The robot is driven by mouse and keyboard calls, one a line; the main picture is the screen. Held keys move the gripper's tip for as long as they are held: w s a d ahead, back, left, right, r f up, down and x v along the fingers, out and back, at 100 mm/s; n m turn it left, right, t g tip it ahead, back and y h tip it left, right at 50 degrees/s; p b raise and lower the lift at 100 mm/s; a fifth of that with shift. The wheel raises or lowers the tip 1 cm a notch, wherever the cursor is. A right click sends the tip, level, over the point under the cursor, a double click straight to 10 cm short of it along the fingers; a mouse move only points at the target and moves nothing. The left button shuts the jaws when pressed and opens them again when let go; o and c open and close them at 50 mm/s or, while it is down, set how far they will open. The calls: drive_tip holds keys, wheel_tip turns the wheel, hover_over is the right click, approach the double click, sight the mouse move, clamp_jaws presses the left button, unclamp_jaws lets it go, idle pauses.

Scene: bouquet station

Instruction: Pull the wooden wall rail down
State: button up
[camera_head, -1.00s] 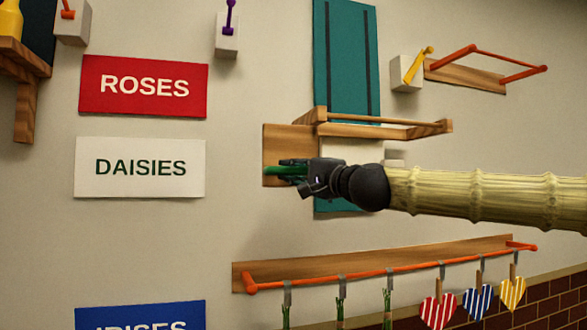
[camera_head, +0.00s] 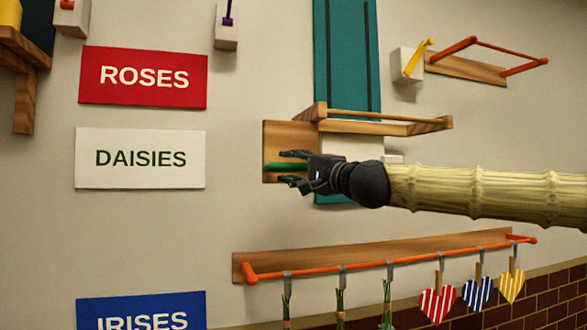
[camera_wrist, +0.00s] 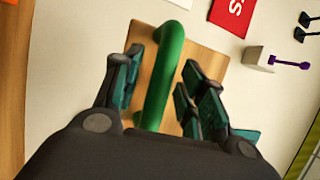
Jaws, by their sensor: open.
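The wooden wall rail (camera_head: 380,118) is a pale bar between two brackets on a wooden board, level across a teal panel (camera_head: 346,50) with two dark vertical slots. Just below its left end is a wooden plate (camera_head: 272,140) with a green bar handle (camera_head: 274,166). My gripper (camera_head: 292,167) is open at that handle, below the rail and apart from it. In the wrist view the green handle (camera_wrist: 165,75) passes between the open fingers of my gripper (camera_wrist: 165,82), with gaps visible beside it.
An orange rail (camera_head: 380,262) with hanging stems and heart tags runs below my arm. A yellow lever (camera_head: 420,58) and an orange-armed rack (camera_head: 470,68) are at upper right. ROSES (camera_head: 144,78) and DAISIES (camera_head: 140,158) signs are left, with bare wall between.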

drive_tip(key=shift+s, duration=0.1)
drive_tip(key=v, duration=1.2)
